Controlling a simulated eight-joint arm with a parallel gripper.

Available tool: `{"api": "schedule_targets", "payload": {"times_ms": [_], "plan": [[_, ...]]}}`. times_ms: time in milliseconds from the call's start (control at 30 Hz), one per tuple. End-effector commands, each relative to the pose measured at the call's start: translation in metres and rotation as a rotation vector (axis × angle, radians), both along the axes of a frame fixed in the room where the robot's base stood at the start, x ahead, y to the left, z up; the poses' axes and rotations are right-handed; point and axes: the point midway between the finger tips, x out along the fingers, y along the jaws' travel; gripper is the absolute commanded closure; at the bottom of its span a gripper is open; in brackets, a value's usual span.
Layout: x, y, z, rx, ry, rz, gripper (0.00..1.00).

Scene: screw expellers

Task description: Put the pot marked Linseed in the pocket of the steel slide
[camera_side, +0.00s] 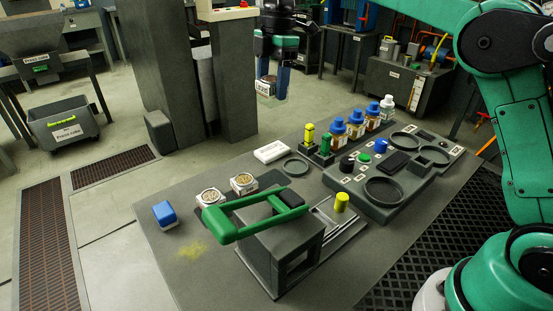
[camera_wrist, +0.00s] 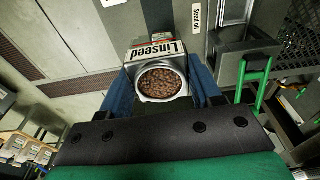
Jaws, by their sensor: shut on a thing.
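The pot marked Linseed (camera_wrist: 160,81) is square and light-coloured, with a round opening full of brown seeds. In the wrist view it sits between the blue fingers of my gripper (camera_wrist: 160,92), its label facing up the picture. In the side view my gripper (camera_side: 272,88) is shut on the pot (camera_side: 265,87) and holds it in the air beyond the bench's far edge. The steel slide (camera_side: 325,228) appears to be the pale railed part with a yellow knob, beside the grey press block with a green handle. Its pocket cannot be made out clearly.
Two similar seed pots (camera_side: 244,183) stand on the bench (camera_side: 160,235) left of the green handle (camera_side: 262,214). A blue-topped block (camera_side: 165,212) is at the left. Several blue-capped bottles (camera_side: 355,124) and a panel with round recesses (camera_side: 384,191) are behind and right.

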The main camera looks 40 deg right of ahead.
Motion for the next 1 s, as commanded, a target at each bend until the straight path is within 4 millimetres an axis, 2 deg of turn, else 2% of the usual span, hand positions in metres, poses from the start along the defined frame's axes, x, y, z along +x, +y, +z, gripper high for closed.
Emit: {"api": "schedule_targets", "payload": {"times_ms": [133,267,600,700,833,1000], "plan": [[-0.007,0.004,0.0,0.0,0.0,0.0,1.0],[-0.028,0.012,-0.016,0.0,0.0,0.002,1.0],[-0.124,0.028,-0.083,0.0,-0.001,0.0,1.0],[-0.144,0.029,-0.096,0.0,-0.002,-0.002,1.0],[-0.158,0.029,-0.106,0.0,-0.002,-0.003,1.0],[-0.159,0.029,-0.119,0.0,-0.002,-0.003,1.0]]}}
